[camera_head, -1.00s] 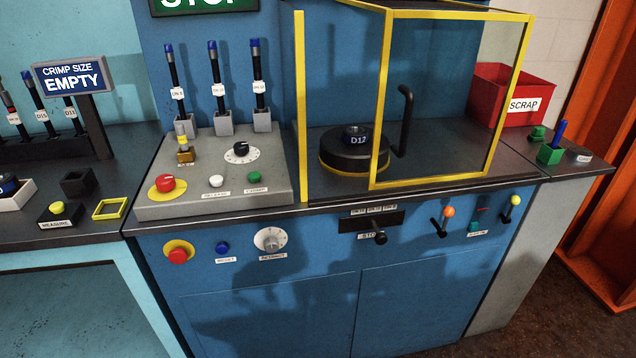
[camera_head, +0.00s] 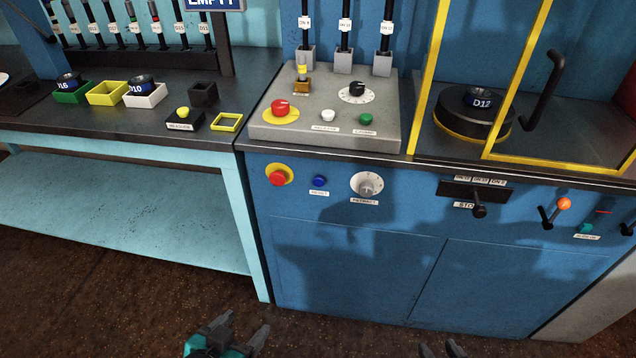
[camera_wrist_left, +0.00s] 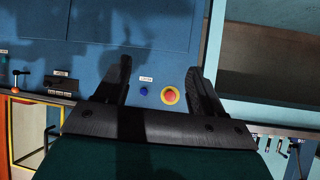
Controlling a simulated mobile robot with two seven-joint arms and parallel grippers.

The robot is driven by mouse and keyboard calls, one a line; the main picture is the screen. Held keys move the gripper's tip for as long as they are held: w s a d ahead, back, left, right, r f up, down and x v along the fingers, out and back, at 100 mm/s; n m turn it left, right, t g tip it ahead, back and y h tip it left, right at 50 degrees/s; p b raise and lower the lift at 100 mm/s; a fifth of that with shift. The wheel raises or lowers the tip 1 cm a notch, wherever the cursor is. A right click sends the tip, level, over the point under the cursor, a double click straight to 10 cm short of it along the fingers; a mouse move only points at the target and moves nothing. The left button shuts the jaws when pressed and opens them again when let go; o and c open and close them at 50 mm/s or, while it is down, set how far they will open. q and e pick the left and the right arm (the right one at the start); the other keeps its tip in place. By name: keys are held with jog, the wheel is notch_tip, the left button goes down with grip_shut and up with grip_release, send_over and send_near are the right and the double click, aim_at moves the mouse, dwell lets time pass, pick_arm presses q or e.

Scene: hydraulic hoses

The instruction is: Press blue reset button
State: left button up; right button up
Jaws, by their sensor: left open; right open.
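The blue reset button (camera_head: 320,181) is on the front panel of the blue cabinet, with a small label under it. It sits between a red button on a yellow ring (camera_head: 278,176) and a white-grey dial (camera_head: 368,186). My left gripper (camera_head: 243,334) is low at the bottom of the head view, in front of and below the panel, open and empty. In the left wrist view the blue button (camera_wrist_left: 144,91) shows between the open fingers, some way off. My right gripper (camera_head: 441,350) shows only its fingertips at the bottom edge, open, with nothing seen between them.
Above the panel a grey console (camera_head: 330,118) carries red, white and green buttons and a dial. A yellow-framed guard (camera_head: 428,75) encloses a black D12 die. A teal bench (camera_head: 120,200) stands at the left. The space before the cabinet front is clear.

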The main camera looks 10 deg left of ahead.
pick_arm(q)
grip_shut()
dwell(0.4)
dwell(1.1)
